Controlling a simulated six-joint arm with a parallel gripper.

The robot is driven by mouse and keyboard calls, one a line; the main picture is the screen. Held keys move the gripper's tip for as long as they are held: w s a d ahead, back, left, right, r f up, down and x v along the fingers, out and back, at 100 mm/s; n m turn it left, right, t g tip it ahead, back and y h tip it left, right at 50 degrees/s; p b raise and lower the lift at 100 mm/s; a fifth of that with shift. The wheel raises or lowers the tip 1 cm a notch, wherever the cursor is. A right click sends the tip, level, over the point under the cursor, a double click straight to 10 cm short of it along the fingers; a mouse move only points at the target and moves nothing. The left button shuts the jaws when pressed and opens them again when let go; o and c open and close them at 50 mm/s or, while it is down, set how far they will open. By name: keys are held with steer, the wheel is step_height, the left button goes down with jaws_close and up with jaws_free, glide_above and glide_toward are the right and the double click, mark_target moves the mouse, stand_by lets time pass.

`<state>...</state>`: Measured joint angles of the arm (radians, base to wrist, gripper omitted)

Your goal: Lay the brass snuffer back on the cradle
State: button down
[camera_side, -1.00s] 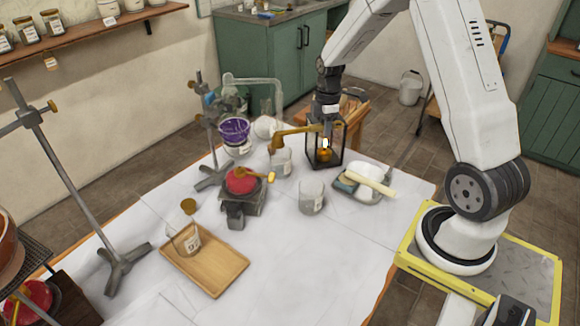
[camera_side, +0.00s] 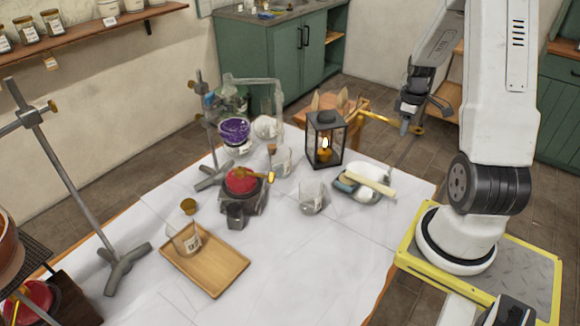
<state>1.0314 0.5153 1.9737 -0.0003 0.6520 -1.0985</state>
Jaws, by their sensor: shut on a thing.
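My gripper (camera_side: 405,124) is shut on the brass snuffer (camera_side: 376,117) and holds it in the air to the right of the lantern, past the table's far right edge. The snuffer's long brass part points left toward the lantern, and a brass end shows to the right of the jaws. The jaws partly hide the snuffer's middle. The black-framed lantern (camera_side: 312,130) stands upright near the table's far edge, with an amber candle (camera_side: 324,155) and a small pale spot like a flame inside. I cannot pick out the cradle for sure.
A red-topped burner (camera_side: 241,181), a wooden tray (camera_side: 218,274) and glassware on stands are further left. The front middle of the white tabletop (camera_side: 300,270) is clear.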

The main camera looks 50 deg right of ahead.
steer(key=shift+s+d+f+m, duration=0.15)
steer(key=shift+s+f+m, duration=0.1)
steer(key=shift+s, duration=0.25)
steer(key=shift+s+d+f+m, duration=0.15)
steer(key=shift+s+f, duration=0.05)
steer(key=shift+s, duration=0.25)
step_height(320, 180, down, 8)
steer(key=shift+f, duration=0.15)
steer(key=shift+w+f, duration=0.1)
steer(key=shift+f, duration=0.15)
steer(key=shift+f, duration=3.95)
steer(key=shift+f, duration=0.2)
steer(key=shift+c, duration=2)
jaws_free()
